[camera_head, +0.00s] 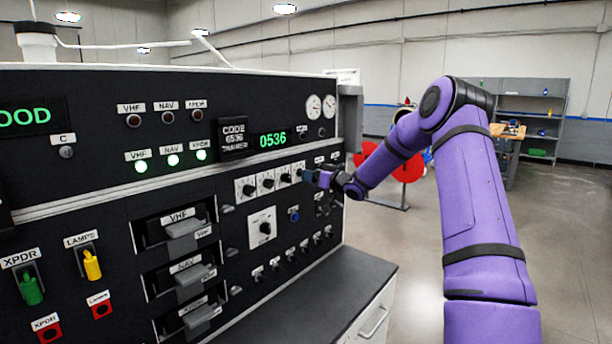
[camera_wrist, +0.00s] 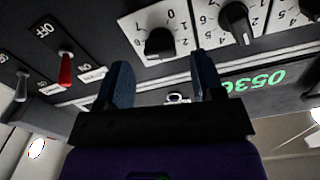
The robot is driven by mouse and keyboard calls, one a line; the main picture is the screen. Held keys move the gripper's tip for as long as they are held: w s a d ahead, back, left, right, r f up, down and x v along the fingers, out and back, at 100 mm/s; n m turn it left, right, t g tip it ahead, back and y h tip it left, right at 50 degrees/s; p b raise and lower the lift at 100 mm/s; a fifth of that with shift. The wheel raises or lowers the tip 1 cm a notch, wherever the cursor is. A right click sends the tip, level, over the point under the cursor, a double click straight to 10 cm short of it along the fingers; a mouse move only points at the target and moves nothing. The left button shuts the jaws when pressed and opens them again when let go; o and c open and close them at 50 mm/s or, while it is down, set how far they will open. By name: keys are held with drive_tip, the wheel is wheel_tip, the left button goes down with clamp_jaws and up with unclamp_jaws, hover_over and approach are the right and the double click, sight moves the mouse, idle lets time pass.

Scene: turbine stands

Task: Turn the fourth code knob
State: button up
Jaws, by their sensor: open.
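The fourth code knob (camera_head: 299,170) is a small black knob on a white dial plate, the rightmost of the code row in the head view, partly hidden by my gripper. In the wrist view, which looks upside down, this knob (camera_wrist: 160,42) lies just beyond and between my fingertips. My gripper (camera_head: 311,178) is open in front of the panel's right part. Its two blue fingers (camera_wrist: 160,62) stand apart in the wrist view with nothing between them; no contact with the knob shows. The green code display (camera_head: 273,139) reads 0536.
The other code knobs (camera_head: 268,183) sit left of the fourth. A red toggle switch (camera_wrist: 66,68) stands close beside my fingers in the wrist view. A larger single knob (camera_head: 264,228) and small knobs lie below. A grey counter (camera_head: 300,315) juts out under the panel.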

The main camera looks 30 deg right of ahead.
drive_tip(key=v, duration=0.6)
drive_tip(key=shift+s, duration=0.35)
drive_tip(key=shift+d, duration=0.1)
